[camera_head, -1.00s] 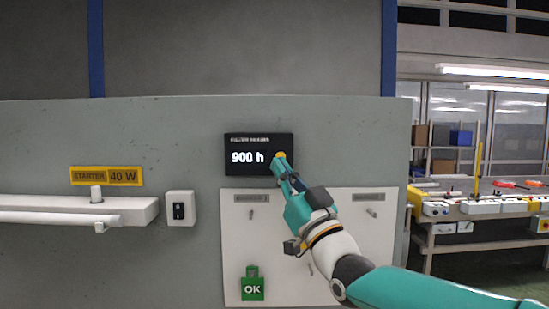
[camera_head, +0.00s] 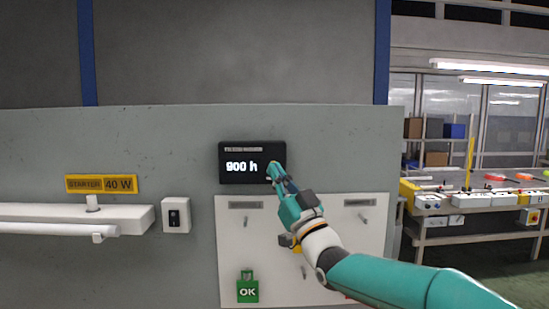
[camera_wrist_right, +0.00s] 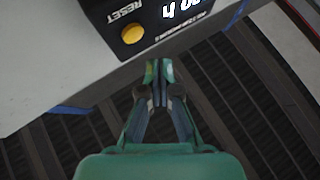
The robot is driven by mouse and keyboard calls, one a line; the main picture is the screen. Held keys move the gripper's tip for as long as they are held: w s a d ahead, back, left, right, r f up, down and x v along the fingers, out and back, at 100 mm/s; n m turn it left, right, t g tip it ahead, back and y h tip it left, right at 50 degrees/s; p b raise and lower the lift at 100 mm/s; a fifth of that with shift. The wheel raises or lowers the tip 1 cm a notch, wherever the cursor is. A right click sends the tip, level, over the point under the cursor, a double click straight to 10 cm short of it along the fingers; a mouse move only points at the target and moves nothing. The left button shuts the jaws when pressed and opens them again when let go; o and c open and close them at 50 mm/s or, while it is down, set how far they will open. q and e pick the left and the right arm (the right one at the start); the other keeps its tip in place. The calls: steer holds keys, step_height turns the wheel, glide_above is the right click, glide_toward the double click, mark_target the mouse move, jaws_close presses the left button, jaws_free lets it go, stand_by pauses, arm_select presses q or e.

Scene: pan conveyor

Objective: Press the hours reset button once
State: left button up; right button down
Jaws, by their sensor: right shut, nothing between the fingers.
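The black hours display (camera_head: 231,176) is on the grey wall panel and reads 900 h. The round yellow button (camera_wrist_right: 132,34), labelled RESET, shows on the display unit in the right wrist view. In the head view it is hidden behind my right gripper. My right gripper (camera_head: 272,168) is shut and empty, with its tips over the display's right edge. In the wrist view the closed fingertips (camera_wrist_right: 158,68) lie off to one side of the button and seem apart from it. My left gripper is not in view.
Below the display is a white board (camera_head: 232,235) with pegs and a green OK tag (camera_head: 247,289). A white switch (camera_head: 176,215), a lamp fixture (camera_head: 125,215) and a yellow STARTER 40 W label (camera_head: 101,184) are to the left. A workbench (camera_head: 470,208) stands at the right.

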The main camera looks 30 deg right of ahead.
steer(key=shift+w+d+f, duration=0.1)
steer(key=shift+w+d, duration=0.45)
steer(key=shift+w, duration=0.3)
stand_by(0.7)
steer(key=shift+w, duration=0.1)
steer(key=shift+w+d, duration=0.2)
steer(key=shift+w, duration=0.05)
steer(key=shift+w+d, duration=0.2)
steer(key=shift+w, duration=0.1)
stand_by(0.9)
stand_by(0.3)
steer(key=shift+s+a+f+b, duration=0.1)
steer(key=shift+s+a+b, duration=0.2)
steer(key=shift+b, duration=0.5)
steer(key=shift+s+a, duration=0.15)
steer(key=shift+s, duration=0.2)
